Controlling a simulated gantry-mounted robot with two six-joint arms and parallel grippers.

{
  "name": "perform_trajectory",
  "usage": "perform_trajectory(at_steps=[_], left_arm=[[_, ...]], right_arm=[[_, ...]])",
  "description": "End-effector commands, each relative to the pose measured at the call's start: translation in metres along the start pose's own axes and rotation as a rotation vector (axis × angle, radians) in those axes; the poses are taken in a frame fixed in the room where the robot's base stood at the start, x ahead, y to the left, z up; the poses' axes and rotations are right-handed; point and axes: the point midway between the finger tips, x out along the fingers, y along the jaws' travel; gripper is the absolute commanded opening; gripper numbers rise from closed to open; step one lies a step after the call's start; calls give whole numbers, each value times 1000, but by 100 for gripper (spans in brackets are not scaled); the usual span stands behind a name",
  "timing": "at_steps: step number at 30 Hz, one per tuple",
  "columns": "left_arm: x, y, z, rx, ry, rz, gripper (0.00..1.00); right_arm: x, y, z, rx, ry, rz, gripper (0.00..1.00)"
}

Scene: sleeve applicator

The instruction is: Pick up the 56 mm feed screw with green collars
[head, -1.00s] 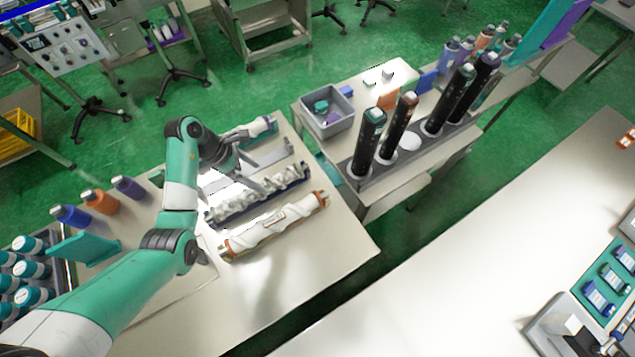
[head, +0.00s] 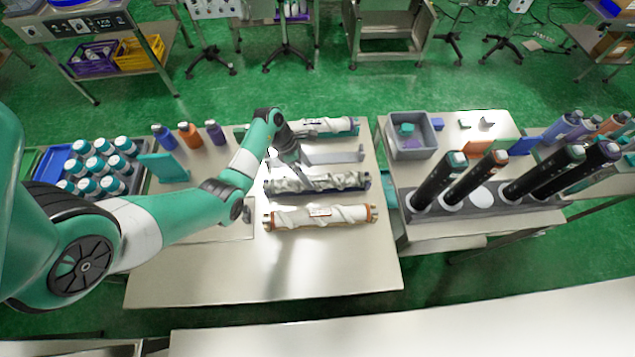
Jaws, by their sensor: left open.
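The feed screw with green collars (head: 335,126) lies across the far end of the near table, pale-bodied, its left part partly behind my arm. A feed screw with blue collars (head: 330,181) lies in the middle, and one with orange collars (head: 335,216) lies closest to the camera. My left gripper (head: 285,163) is open and empty, pointing down between the green-collared and blue-collared screws. Its fingertips overlap the left part of the blue-collared screw in the picture; I cannot tell if they touch it. My right gripper is not in view.
A grey bracket (head: 335,158) lies between the green and blue screws. Blue, orange and purple bottles (head: 189,134) stand at left, beside a rack of white-and-teal bottles (head: 100,160). On the right table are a grey bin (head: 411,153) and a rack of black cylinders (head: 440,180). The table front is clear.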

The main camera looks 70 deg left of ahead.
Motion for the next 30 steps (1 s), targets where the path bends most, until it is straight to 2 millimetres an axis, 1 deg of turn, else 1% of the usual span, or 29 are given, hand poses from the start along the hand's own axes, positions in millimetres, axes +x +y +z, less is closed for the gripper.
perform_trajectory(at_steps=[2, 6, 9, 12, 17, 18, 20, 24, 29, 30], left_arm=[[6, 0, 1, 1, 1, -2, 100], [32, 1, 5, 1, 2, -4, 100], [46, 1, 6, 1, 1, -2, 100], [52, 1, 7, 0, 0, 0, 100], [51, 1, 7, 0, 0, 1, 100], [51, 1, 7, 0, 0, 1, 98], [51, 1, 7, 0, 0, 0, 87], [51, 1, 7, 0, 0, 0, 62], [51, 1, 7, 0, 0, 0, 33], [51, 1, 7, 0, 0, 0, 26]], right_arm=[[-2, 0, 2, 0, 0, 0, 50], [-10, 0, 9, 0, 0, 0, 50], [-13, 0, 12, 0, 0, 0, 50], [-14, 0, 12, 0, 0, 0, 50], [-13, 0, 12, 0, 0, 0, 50], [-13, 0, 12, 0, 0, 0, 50], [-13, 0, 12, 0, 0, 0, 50], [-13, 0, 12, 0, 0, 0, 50], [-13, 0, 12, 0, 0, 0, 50], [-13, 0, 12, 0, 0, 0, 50]])
